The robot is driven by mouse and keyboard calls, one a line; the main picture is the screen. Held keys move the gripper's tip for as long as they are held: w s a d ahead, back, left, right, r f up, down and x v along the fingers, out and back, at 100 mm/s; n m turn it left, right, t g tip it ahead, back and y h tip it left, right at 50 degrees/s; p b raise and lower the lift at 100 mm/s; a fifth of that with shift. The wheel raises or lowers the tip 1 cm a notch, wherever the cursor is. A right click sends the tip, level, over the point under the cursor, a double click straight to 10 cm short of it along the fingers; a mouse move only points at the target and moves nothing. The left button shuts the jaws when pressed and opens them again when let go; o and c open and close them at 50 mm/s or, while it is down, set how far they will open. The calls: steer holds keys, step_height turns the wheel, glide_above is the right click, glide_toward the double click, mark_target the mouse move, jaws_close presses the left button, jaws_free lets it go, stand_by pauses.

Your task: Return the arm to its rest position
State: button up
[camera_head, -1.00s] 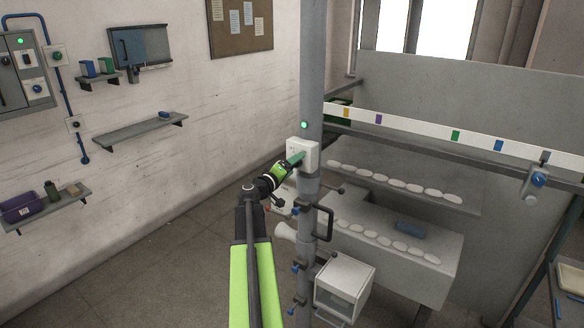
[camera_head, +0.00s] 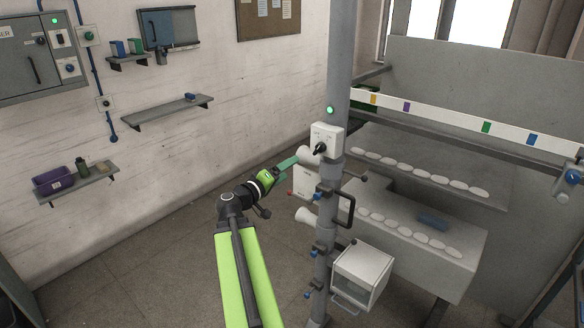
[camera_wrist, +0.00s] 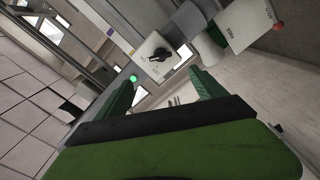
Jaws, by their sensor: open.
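My gripper (camera_head: 285,165) is at the end of my green arm, just left of the grey post (camera_head: 337,85) in the head view. It points up and right, a little below and left of a white switch box (camera_head: 325,139) with a black knob (camera_head: 320,148). In the wrist view my gripper (camera_wrist: 165,95) shows two green fingers spread apart with nothing between them. The switch box (camera_wrist: 148,58) and its knob (camera_wrist: 159,55) lie beyond the fingertips, apart from them. A green lamp (camera_head: 330,110) glows above the box.
White boxes, a black handle (camera_head: 347,210) and a clear-fronted white box (camera_head: 362,274) are mounted on the post. The machine with rows of white discs (camera_head: 410,240) stands to the right. Wall shelves (camera_head: 155,114) are at left. Open floor (camera_head: 150,250) lies between.

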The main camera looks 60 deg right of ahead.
stand_by(0.4)
steer(key=w+a+f+n+t+b, duration=0.25)
steer(key=w+a+f+b, duration=0.2)
steer(key=w, duration=0.35)
steer(key=w+a+f+n+t+b, duration=0.1)
steer(key=w+a+f+t+b, duration=0.25)
steer(key=w+a, duration=0.35)
steer(key=w+a+f+t+y+b, duration=0.2)
steer(key=w+a+f+y+b, duration=0.2)
steer(key=w+a+f, duration=0.9)
steer(key=a+f+n+y+b, duration=0.1)
steer(key=a+f+y+b, duration=0.15)
steer(key=a+f, duration=0.55)
steer(key=a+f+n+g+y+b, duration=0.1)
steer(key=a+f+y, duration=0.3)
steer(key=a, duration=0.7)
steer(key=a+f+n+y+b, duration=0.25)
steer(key=a+f, duration=0.35)
steer(key=a, duration=0.4)
steer(key=s+a+f+n+g+y, duration=0.1)
steer(key=s+a+y, duration=0.3)
steer(key=a, duration=0.5)
steer(key=shift+s+f+g+p, duration=0.3)
steer(key=shift+s+f+g, duration=0.3)
steer(key=shift+s+g, duration=0.1)
